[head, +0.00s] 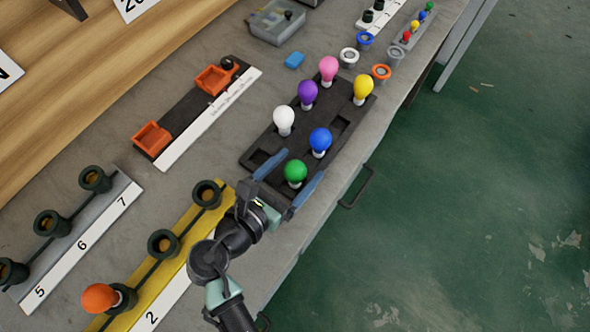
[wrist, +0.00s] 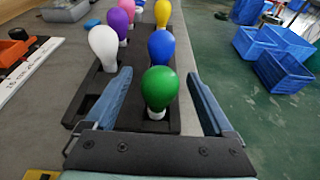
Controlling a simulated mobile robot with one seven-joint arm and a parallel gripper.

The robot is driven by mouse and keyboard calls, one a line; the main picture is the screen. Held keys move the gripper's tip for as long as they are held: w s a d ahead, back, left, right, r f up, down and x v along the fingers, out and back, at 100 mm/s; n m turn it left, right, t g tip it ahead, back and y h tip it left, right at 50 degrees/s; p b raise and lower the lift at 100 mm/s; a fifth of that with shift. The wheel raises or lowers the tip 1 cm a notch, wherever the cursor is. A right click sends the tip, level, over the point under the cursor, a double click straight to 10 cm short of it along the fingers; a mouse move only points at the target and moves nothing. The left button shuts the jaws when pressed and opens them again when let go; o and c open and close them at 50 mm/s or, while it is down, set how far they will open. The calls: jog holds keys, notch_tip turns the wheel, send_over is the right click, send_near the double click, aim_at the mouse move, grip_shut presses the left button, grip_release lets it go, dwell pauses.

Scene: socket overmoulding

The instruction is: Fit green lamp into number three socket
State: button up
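The green lamp (head: 295,171) stands upright in the near end of a black tray (head: 262,149), its white base down in a slot. My gripper (head: 302,163) is open, with one blue finger on each side of the green lamp. The wrist view shows the green lamp (wrist: 160,87) between the fingers (wrist: 160,74), with a gap on both sides. The yellow socket strip (head: 185,222) carries dark sockets; an orange lamp (head: 99,298) sits at its near end.
White (head: 284,120), blue (head: 320,140), purple (head: 307,93), pink (head: 328,68) and yellow (head: 362,87) lamps stand close by in the tray. A grey strip (head: 88,238) labelled 5, 6, 7 lies left. The table edge is right of the tray.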

grip_shut()
